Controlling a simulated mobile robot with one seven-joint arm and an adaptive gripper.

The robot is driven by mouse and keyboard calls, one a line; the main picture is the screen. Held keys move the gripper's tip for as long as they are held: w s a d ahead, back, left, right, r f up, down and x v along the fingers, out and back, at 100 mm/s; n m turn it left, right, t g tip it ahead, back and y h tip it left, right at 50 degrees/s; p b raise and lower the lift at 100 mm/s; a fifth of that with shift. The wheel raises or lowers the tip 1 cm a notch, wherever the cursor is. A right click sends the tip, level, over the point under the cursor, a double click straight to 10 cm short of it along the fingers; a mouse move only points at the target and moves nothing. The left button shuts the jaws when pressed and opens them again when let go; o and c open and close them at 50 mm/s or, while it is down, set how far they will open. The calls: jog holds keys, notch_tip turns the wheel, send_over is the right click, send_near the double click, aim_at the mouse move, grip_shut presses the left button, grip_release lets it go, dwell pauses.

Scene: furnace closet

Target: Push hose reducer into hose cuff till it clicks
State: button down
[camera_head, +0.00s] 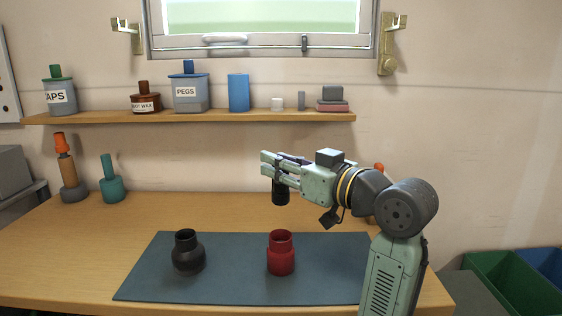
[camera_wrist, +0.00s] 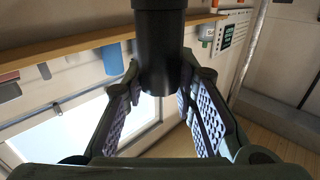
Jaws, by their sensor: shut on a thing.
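My gripper (camera_head: 272,169) is shut on a black cylindrical piece (camera_head: 281,193), likely the hose reducer. The piece hangs upright below the fingers, above the mat and clear of everything. In the wrist view this black piece (camera_wrist: 160,48) stands between the two padded fingers. A red, open-topped stepped socket (camera_head: 281,255) stands upright on the mat, below the held piece in the picture. A black, necked, open-topped socket (camera_head: 188,254) stands upright to its left. Either could be the hose cuff; I cannot tell which. The sockets' insides are mostly hidden.
The dark blue-grey mat (camera_head: 232,282) lies on a wooden bench (camera_head: 60,260). An orange-topped bottle (camera_head: 68,168) and a teal bottle (camera_head: 111,182) stand at the back left. A wall shelf (camera_head: 215,116) holds jars and blocks.

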aim_at(287, 198)
jog(key=shift+f+b, duration=2.15)
jog(key=shift+f, duration=1.1)
jog(key=shift+f+b, duration=1.4)
jog(key=shift+f, duration=0.6)
jog(key=c, duration=1.2)
grip_release()
jog(key=v, duration=0.8)
jog(key=shift+r, duration=0.1)
